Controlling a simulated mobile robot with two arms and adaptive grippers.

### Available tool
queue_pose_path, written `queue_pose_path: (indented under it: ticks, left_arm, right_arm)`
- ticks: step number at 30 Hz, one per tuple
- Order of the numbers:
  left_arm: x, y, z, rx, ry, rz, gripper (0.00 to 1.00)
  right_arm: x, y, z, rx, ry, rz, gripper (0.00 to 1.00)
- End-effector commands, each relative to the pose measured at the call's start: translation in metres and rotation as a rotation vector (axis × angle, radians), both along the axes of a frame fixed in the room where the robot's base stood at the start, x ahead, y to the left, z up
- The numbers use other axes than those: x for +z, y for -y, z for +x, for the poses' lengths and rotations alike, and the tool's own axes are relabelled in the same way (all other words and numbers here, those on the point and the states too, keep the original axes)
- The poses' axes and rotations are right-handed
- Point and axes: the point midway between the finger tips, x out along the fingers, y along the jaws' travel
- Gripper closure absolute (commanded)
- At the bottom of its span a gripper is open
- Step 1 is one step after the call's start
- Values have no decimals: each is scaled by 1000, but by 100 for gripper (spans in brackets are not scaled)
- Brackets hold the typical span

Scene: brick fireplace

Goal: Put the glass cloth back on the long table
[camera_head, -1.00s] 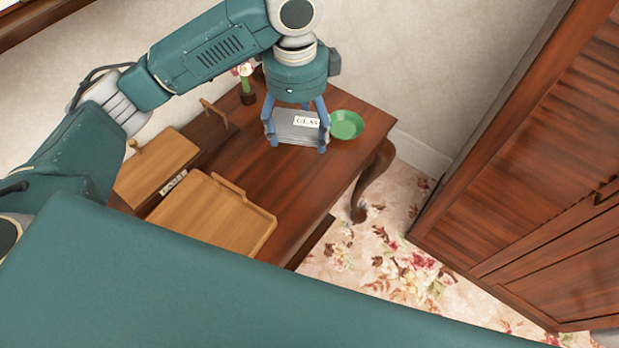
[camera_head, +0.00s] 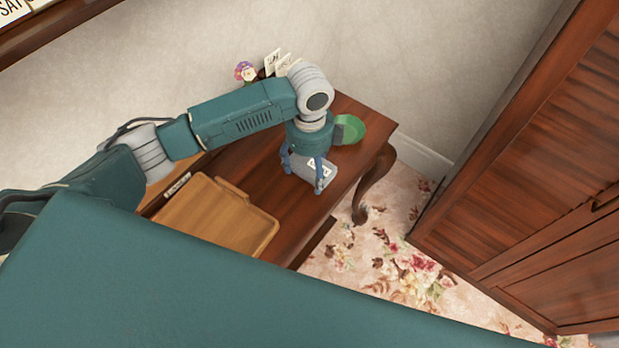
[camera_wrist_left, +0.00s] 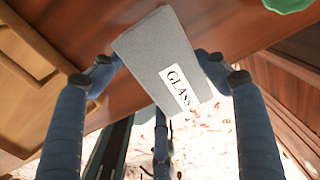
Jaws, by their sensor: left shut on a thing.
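The glass cloth is a grey folded block with a white label reading GLASS. In the head view the cloth (camera_head: 318,168) is at the long table's right part, and it also shows in the left wrist view (camera_wrist_left: 150,62). My left gripper (camera_head: 305,178) is shut on the cloth, with blue fingers on both sides of it; it also shows in the left wrist view (camera_wrist_left: 158,75). The long table (camera_head: 345,108) is dark reddish wood. Whether the cloth touches the tabletop or hangs just above it, I cannot tell. My right gripper is not in view.
A green bowl (camera_head: 349,129) stands just behind the cloth. A wooden tray (camera_head: 215,215) lies on the table to the left. A flower (camera_head: 245,71) and cards (camera_head: 276,62) stand at the back. A wooden cabinet (camera_head: 530,200) is at the right, with flowered carpet between.

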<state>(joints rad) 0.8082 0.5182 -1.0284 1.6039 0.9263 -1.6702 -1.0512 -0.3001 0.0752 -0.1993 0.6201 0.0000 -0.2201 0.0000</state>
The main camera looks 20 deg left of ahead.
Motion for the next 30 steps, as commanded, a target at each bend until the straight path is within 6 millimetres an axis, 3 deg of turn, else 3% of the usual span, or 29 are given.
queue_pose_path:
  ticks: [15,27,28,30]
  left_arm:
    - [-58,0,0,0,0,0,47]
    - [-64,0,0,1,0,1,47]
    - [-63,0,0,1,1,1,23]
    - [-63,0,0,1,1,1,9]
  right_arm:
    - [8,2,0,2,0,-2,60]
    - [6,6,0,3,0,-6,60]
    - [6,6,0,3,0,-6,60]
    - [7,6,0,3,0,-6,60]
